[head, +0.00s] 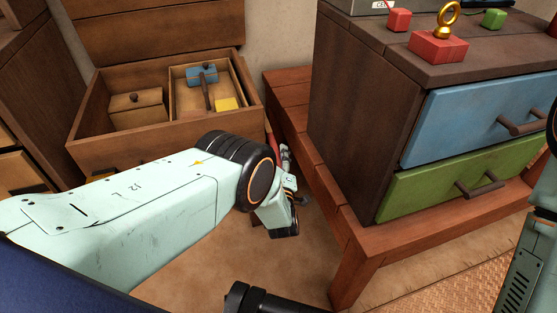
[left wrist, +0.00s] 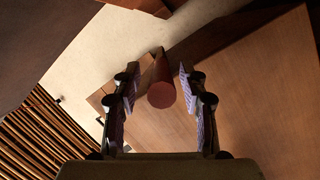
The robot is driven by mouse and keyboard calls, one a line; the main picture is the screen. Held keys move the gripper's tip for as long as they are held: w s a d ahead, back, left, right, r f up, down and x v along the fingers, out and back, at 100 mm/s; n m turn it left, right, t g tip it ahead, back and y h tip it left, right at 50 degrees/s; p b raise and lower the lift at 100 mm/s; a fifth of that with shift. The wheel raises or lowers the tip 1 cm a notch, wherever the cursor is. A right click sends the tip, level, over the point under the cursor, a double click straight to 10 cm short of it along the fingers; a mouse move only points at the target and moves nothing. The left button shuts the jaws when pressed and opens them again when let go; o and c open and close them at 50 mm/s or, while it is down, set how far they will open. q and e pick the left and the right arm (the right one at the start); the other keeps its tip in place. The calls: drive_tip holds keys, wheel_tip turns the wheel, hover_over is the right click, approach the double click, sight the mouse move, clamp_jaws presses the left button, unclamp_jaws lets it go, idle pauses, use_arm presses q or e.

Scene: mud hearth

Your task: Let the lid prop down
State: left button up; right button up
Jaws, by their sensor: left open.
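An open wooden chest (head: 90,140) stands at the back left in the head view, its lid (head: 150,28) raised behind it. My left gripper (head: 287,170) is beside the chest's right front corner, partly hidden by my own wrist. In the left wrist view the left gripper (left wrist: 159,76) is open. A reddish-brown rod with a round end (left wrist: 161,94) shows between its fingers, pointing toward the camera. It may be the lid prop; I cannot tell whether the fingers touch it. In the head view I cannot make out the prop clearly. My right gripper is not in view.
A cabinet with blue (head: 470,110) and green (head: 430,188) drawers stands on a low reddish table (head: 352,243), close to the gripper's right.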

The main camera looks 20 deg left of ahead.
use_arm(q)
drive_tip(key=shift+w+a+f, duration=0.15)
drive_tip(key=shift+w+f, duration=0.05)
drive_tip(key=shift+w, duration=0.25)
drive_tip(key=shift+s+r, duration=0.1)
drive_tip(key=shift+r, duration=0.05)
drive_tip(key=shift+c, duration=0.7)
clamp_jaws()
